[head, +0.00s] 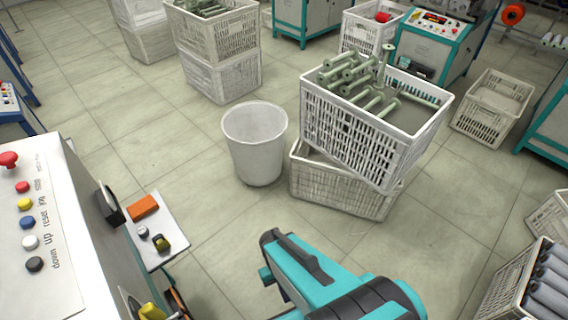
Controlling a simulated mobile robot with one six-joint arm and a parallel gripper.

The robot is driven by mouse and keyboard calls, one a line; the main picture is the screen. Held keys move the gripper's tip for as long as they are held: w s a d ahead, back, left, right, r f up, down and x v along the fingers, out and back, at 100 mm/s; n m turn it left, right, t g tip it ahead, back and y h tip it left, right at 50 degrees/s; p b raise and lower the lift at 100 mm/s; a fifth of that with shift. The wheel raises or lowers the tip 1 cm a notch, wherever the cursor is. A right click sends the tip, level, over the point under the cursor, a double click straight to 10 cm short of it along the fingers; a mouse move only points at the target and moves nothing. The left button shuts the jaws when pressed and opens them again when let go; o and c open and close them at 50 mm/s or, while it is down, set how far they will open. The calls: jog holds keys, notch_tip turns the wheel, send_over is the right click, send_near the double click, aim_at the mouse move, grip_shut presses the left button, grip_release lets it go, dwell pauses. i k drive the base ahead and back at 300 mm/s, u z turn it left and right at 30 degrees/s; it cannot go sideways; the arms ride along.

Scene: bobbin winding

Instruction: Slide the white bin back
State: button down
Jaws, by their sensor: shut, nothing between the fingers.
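The white bin (256,150) is a round, open-topped tub standing upright on the tiled floor near the middle of the head view. It looks empty, though its bottom is hidden. Its right side is close beside a stack of two white crates; I cannot tell whether they touch. My teal and black arm reaches in from the bottom of the view, nearer the camera than the bin and apart from it in the picture. I cannot make out my gripper's fingers.
The upper crate (345,140) holds green bobbins and sits skewed on the lower crate (335,187). A control panel (40,235) and a small shelf (160,225) stand at left. More stacked crates (222,80) stand behind the bin. Floor (140,125) left of the bin is clear.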

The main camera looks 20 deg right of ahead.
aim_at(254, 131)
jog(key=u, duration=0.2)
jog(key=k, duration=0.65)
jog(key=z, duration=1.45)
jog(key=i, duration=1.25)
jog(key=u, duration=0.3)
